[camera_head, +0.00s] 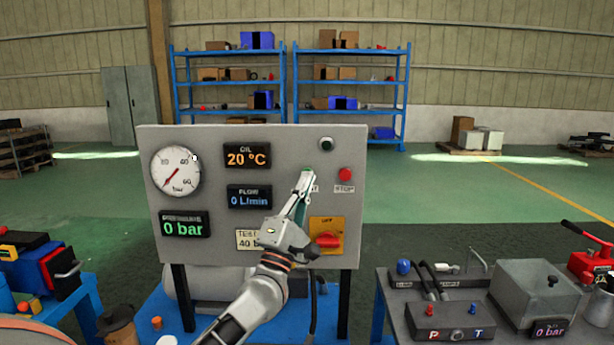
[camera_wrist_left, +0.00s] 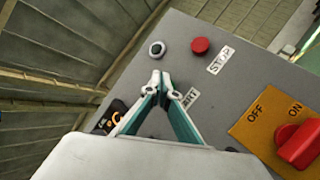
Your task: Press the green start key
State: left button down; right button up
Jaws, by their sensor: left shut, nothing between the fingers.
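The grey control panel (camera_head: 220,142) stands upright in front of me. My left gripper (camera_head: 307,174) is shut and empty, with its fingertips at the panel's upper right, left of the red stop button (camera_head: 345,174). In the left wrist view the fingertips (camera_wrist_left: 160,78) lie over the panel just above the partly covered START label (camera_wrist_left: 190,98). The green start key is hidden behind the fingers; I cannot tell whether they touch it. A dark round lamp or button (camera_head: 326,143) sits above the fingertips and also shows in the wrist view (camera_wrist_left: 157,48). My right gripper is out of view.
A red rotary switch (camera_head: 327,240) on a yellow plate is close right of my left wrist. The panel shows a pressure gauge (camera_head: 176,171) and displays reading 20 °C, 0 L/min and 0 bar. A bench (camera_head: 398,313) with hydraulic parts stands at the right.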

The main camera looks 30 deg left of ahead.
pick_arm(q)
jog(key=shift+w+a, duration=0.35)
jog(key=shift+w, duration=0.25)
dwell(0.9)
jog(key=shift+s+d, duration=0.1)
dwell(0.3)
jog(key=shift+s+d+p, duration=0.35)
jog(key=shift+s+p, duration=0.05)
jog(key=shift+s, duration=0.3)
jog(key=s+d, duration=0.1)
jog(key=s+p, duration=0.1)
jog(key=s+d+p, duration=0.1)
jog(key=s, duration=0.1)
jog(key=shift+s+d, duration=0.1)
jog(key=shift+d, duration=0.25)
dwell(0.6)
